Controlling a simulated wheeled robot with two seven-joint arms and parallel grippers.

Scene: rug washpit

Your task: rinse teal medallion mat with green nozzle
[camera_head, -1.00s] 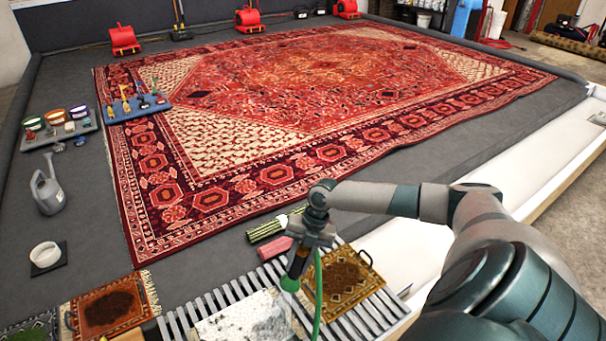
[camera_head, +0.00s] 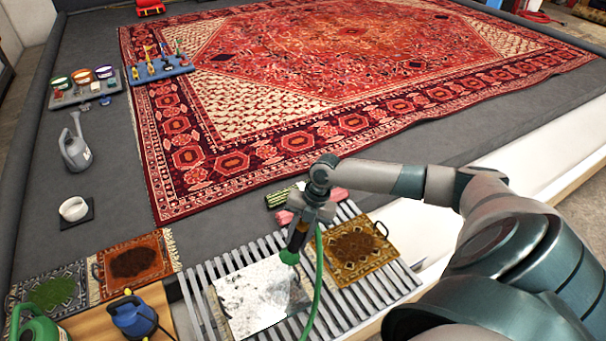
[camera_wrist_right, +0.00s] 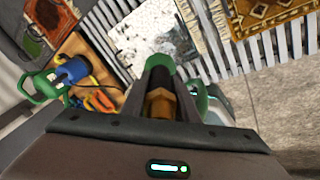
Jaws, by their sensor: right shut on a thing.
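My right gripper (camera_head: 303,228) is shut on the green nozzle (camera_head: 289,257), whose green hose hangs down beside it. The nozzle points down over a mat (camera_head: 250,300) covered in white foam, lying on the slatted rack. The foam hides most of its pattern, so I cannot tell its teal medallion. A faint pale spray seems to show below the nozzle tip. In the right wrist view, the nozzle's green ring (camera_wrist_right: 160,66) is in front of the white mat (camera_wrist_right: 150,35). My left gripper is not in view.
A gold mat (camera_head: 352,250) with a dark stain lies on the rack (camera_head: 395,288) to the right. A rust mat (camera_head: 112,247) and a dark mat (camera_head: 22,288) lie left. The large red rug (camera_head: 330,90) lies behind.

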